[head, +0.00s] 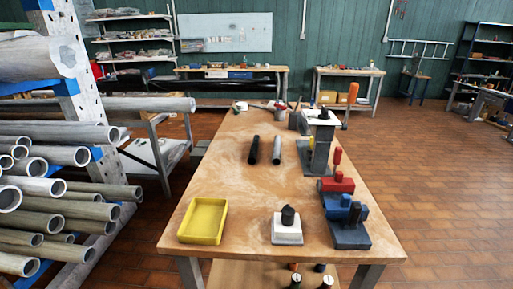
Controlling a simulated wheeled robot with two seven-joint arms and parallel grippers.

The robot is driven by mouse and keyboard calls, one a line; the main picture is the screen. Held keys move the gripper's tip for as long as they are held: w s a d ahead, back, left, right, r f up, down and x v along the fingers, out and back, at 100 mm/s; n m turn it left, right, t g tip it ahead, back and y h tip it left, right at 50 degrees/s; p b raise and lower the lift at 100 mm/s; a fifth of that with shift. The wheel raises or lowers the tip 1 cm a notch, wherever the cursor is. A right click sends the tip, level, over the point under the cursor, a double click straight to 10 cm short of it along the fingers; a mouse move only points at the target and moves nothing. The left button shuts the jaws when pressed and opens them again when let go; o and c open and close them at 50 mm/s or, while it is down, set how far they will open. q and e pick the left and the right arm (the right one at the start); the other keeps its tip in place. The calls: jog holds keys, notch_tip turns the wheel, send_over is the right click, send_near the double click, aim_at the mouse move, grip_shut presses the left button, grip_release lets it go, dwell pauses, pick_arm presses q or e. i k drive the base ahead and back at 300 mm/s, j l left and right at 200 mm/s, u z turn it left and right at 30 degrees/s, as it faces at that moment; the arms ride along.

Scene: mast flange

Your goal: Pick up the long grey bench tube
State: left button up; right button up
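The long grey bench tube (277,151) lies on the wooden bench top (225,175), near its middle, pointing away from me. A black tube (254,150) of similar length lies beside it on the left, roughly parallel, with a narrow gap between them. Neither of my grippers shows in the head view.
A yellow tray (203,221) sits at the bench's front left, and a white block with a black knob (287,228) at front centre. Red (337,186) and blue fixtures (347,232) and a grey upright stand (319,150) line the right side. A rack of pipes (60,215) stands left.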

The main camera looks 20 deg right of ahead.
aim_at(276, 159)
jog(key=z, duration=1.25)
jog(key=j+z, duration=0.2)
jog(key=j, duration=0.25)
jog(key=k+j+z, duration=0.1)
jog(key=j+z, duration=0.15)
jog(key=j, duration=0.2)
jog(key=k+j+z, duration=0.2)
jog(key=j, duration=0.25)
jog(key=j+z, duration=0.2)
jog(key=j, duration=0.25)
jog(key=k+j+z, duration=0.25)
jog(key=j, duration=0.15)
jog(key=i+j+z, duration=0.1)
jog(key=j+z, duration=0.25)
jog(key=j, duration=0.35)
jog(key=j+z, duration=0.35)
jog(key=j, duration=0.35)
jog(key=j+z, duration=0.35)
jog(key=j, duration=0.4)
